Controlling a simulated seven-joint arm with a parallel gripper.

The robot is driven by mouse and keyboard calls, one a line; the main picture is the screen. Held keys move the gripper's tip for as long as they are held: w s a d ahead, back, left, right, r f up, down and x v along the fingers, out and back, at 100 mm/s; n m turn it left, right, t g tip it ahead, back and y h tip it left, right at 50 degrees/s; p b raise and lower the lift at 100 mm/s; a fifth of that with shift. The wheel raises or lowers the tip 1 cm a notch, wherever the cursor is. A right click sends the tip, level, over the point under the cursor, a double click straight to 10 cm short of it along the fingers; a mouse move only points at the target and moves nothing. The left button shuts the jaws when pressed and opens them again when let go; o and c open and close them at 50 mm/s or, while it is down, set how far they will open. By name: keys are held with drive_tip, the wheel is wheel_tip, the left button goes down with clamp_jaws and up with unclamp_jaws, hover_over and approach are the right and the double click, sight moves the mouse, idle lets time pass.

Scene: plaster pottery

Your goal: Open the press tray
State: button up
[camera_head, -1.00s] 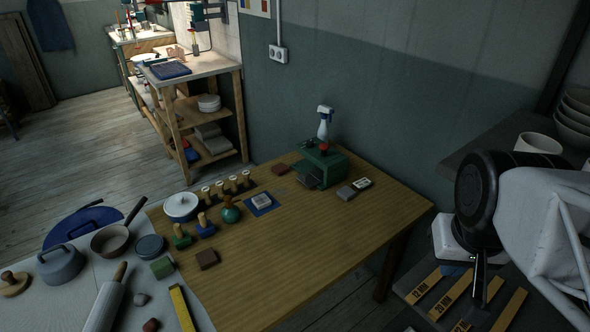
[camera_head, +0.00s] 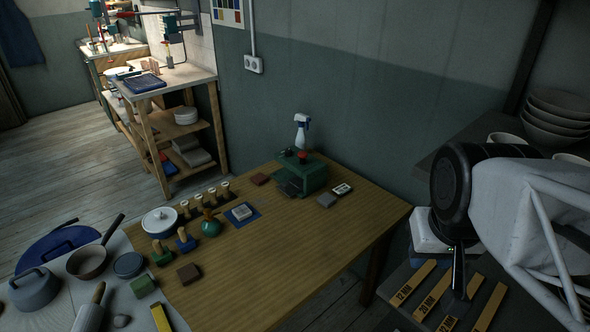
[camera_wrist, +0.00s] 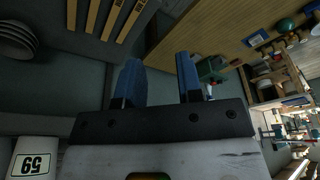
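The press (camera_head: 312,177) is a green box with a red knob on top, standing on the wooden table near its back edge. What looks like its dark tray (camera_head: 287,183) shows low on its left front side; I cannot tell how far in it sits. A green body that appears to be the press (camera_wrist: 213,69) shows beyond my right-hand finger in the wrist view. My gripper (camera_wrist: 161,75) has two blue fingers spread apart with nothing between them. In the head view my arm is at the far right, well away from the press and beside the table.
Several stamps and a white pot (camera_head: 160,221) stand on the left. The table's front right (camera_head: 300,250) is clear. Shelves with bowls (camera_head: 557,112) flank my arm.

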drive_tip(key=shift+o, duration=1.2)
drive_tip(key=shift+t, duration=0.7)
drive_tip(key=w+r, duration=0.2)
drive_tip(key=r, duration=0.2)
drive_tip(key=shift+w+a+r, duration=0.35)
drive_tip(key=shift+w, duration=0.05)
drive_tip(key=w+a+r+n, duration=0.15)
drive_tip(key=w+r, duration=0.25)
drive_tip(key=w, duration=0.4)
drive_tip(key=n+y, duration=0.2)
drive_tip(key=n, duration=0.1)
hover_over(285, 184)
drive_tip(key=s+d, duration=0.1)
drive_tip(key=s, duration=0.2)
wheel_tip(285, 184, down, 38)
drive_tip(key=shift+d, duration=0.15)
drive_tip(key=shift+x, duration=3.7)
